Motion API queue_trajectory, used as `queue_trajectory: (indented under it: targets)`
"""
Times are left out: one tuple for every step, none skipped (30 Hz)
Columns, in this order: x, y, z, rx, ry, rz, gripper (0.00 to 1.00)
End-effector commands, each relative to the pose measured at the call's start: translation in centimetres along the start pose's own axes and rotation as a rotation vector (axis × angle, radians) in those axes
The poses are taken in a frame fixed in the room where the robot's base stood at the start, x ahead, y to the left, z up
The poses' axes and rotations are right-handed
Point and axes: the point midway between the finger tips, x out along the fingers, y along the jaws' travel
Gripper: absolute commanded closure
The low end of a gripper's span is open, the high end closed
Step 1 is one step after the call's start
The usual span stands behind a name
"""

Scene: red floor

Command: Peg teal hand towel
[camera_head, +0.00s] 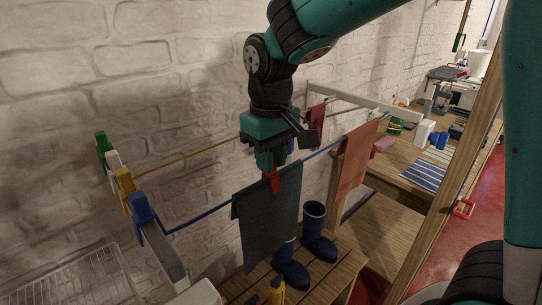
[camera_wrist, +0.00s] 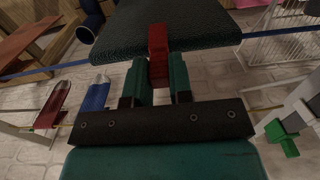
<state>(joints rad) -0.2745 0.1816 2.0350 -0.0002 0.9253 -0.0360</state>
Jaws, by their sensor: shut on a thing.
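The dark teal hand towel (camera_head: 262,225) hangs folded over the blue line (camera_head: 205,212), in front of the brick wall. It also spans the upper part of the wrist view (camera_wrist: 110,30). My gripper (camera_head: 272,165) is above the towel's top edge, shut on a red peg (camera_head: 275,184). In the wrist view my gripper's green fingers (camera_wrist: 158,82) hold the red peg (camera_wrist: 158,45) from both sides. The peg's far end overlaps the towel at the line. I cannot tell whether its jaws grip the cloth.
An orange towel (camera_head: 357,160) hangs farther along the blue line, and a red cloth (camera_head: 316,118) on the yellow line (camera_head: 185,158) behind. Blue boots (camera_head: 316,222) stand on a wooden slatted bench (camera_head: 345,268) below. A wire rack (camera_head: 85,278) is at lower left.

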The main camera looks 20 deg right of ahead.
Motion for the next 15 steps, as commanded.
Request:
queue_trajectory:
  targets:
    - [-0.01, 0.0, 0.0, 0.0, 0.0, 0.0, 1.0]
    - [-0.01, 0.0, 0.0, 0.0, 0.0, 0.0, 0.75]
    - [-0.02, 0.0, 0.0, 0.0, 0.0, 0.0, 0.66]
    - [-0.02, 0.0, 0.0, 0.0, 0.0, 0.0, 0.59]
    - [-0.02, 0.0, 0.0, 0.0, 0.0, 0.0, 0.52]
    - [-0.02, 0.0, 0.0, 0.0, 0.0, 0.0, 0.5]
    - [-0.02, 0.0, 0.0, 0.0, 0.0, 0.0, 0.5]
    - [-0.02, 0.0, 0.0, 0.0, 0.0, 0.0, 0.5]
    - [-0.02, 0.0, 0.0, 0.0, 0.0, 0.0, 0.5]
    - [-0.02, 0.0, -0.01, 0.0, 0.0, 0.0, 0.5]
    - [-0.02, 0.0, -0.01, 0.0, 0.0, 0.0, 0.5]
    - [-0.02, 0.0, 0.0, 0.0, 0.0, 0.0, 0.5]
    - [-0.02, 0.0, 0.0, 0.0, 0.0, 0.0, 0.5]
    - [-0.02, 0.0, 0.0, 0.0, 0.0, 0.0, 0.5]
    - [-0.02, 0.0, 0.0, 0.0, 0.0, 0.0, 0.5]
